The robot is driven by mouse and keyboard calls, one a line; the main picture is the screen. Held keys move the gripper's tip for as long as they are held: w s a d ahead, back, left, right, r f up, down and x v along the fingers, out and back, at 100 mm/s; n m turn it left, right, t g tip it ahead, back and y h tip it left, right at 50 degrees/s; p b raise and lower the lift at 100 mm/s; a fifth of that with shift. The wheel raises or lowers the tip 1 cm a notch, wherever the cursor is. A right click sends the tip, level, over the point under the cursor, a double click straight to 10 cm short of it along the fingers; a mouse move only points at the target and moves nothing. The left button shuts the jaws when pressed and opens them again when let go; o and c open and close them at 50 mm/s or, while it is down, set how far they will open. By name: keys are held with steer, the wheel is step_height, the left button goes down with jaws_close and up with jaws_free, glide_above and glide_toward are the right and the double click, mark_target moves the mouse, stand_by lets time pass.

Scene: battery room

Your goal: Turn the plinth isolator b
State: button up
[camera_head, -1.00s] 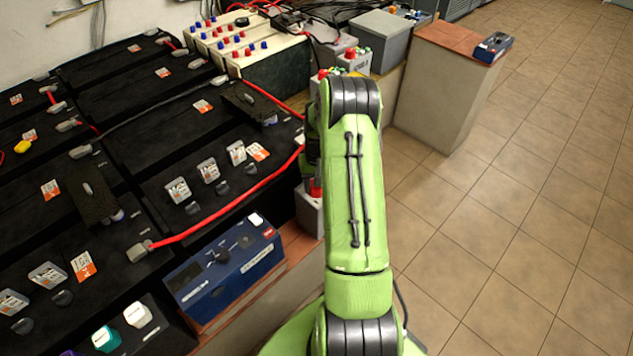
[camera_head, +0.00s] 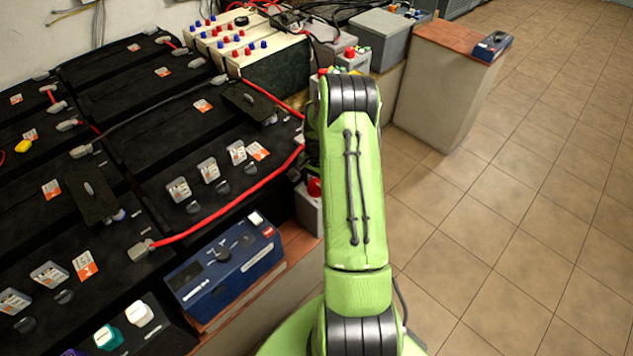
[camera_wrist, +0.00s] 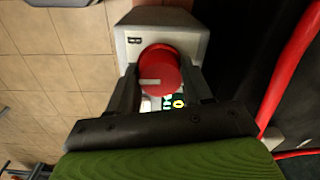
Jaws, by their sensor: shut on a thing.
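The plinth isolator b is a light grey box (camera_wrist: 185,20) with a red round knob (camera_wrist: 158,66) and a small dark "B" label, seen in the wrist view. My gripper (camera_wrist: 161,80) has a dark finger on each side of the knob and is shut on it. A pale bar mark on the knob lies roughly level in that view. In the head view the isolator's grey box (camera_head: 308,212) and red knob (camera_head: 314,187) show just left of my green arm. My gripper is mostly hidden there behind the arm.
Black battery blocks (camera_head: 150,110) with a red cable (camera_head: 225,218) lie left of the isolator. A blue device (camera_head: 225,268) stands in front of them. Another grey box with a red knob (camera_head: 350,53) is beyond my arm. Tiled floor (camera_head: 520,200) on the right is clear.

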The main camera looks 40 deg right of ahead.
mark_target(318, 184)
steer(key=shift+m, duration=0.3)
steer(key=o, duration=1)
steer(key=shift+o, duration=0.2)
step_height(318, 184, up, 16)
steer(key=p, duration=0.4)
steer(key=shift+s+f, duration=0.15)
steer(key=shift+s, duration=0.1)
